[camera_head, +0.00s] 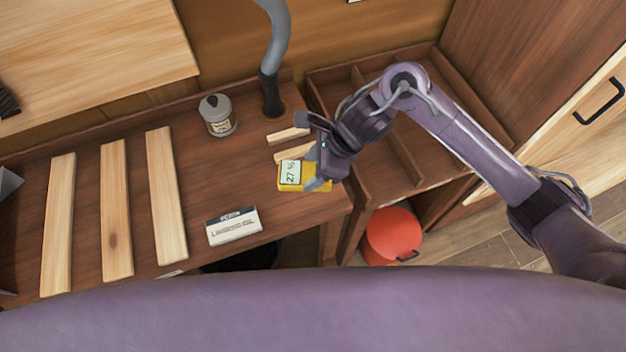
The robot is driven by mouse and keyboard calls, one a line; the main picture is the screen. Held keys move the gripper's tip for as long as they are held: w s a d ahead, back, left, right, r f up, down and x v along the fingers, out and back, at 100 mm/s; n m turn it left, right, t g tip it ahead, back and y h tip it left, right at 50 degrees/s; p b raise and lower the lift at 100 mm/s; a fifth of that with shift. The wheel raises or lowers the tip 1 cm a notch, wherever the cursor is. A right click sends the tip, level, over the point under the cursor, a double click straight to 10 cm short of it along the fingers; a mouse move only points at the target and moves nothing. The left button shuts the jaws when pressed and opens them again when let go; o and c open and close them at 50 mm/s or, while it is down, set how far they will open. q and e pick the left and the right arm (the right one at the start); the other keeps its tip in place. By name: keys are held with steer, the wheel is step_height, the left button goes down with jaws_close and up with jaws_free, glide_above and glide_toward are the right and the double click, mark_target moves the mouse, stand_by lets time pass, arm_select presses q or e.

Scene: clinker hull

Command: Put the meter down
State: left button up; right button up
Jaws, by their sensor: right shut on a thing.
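The meter (291,174) is a small yellow box with a pale display that reads 27 %. It is at the right part of the wooden bench (215,180), close to the bench's right front corner. My right gripper (317,172) comes in from the right and is shut on the meter's right end. The meter is over or on the bench top; I cannot tell whether it touches the wood. The fingers hide part of the meter's right side. My left gripper is not in view.
Pale wood pieces (288,136) lie just behind the meter. A grey-lidded jar (218,115) and a white labelled box (233,226) stand to its left. Several planks (167,195) lie further left. A grey hose (272,70) rises behind. A divided tray (407,160) is at right, a red bucket (393,235) below.

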step_height(320, 180, down, 6)
steer(key=shift+f+p, duration=0.25)
steer(key=shift+p, duration=0.25)
steer(key=shift+f, duration=0.35)
steer(key=shift+f, duration=0.1)
steer(key=o, duration=1.1)
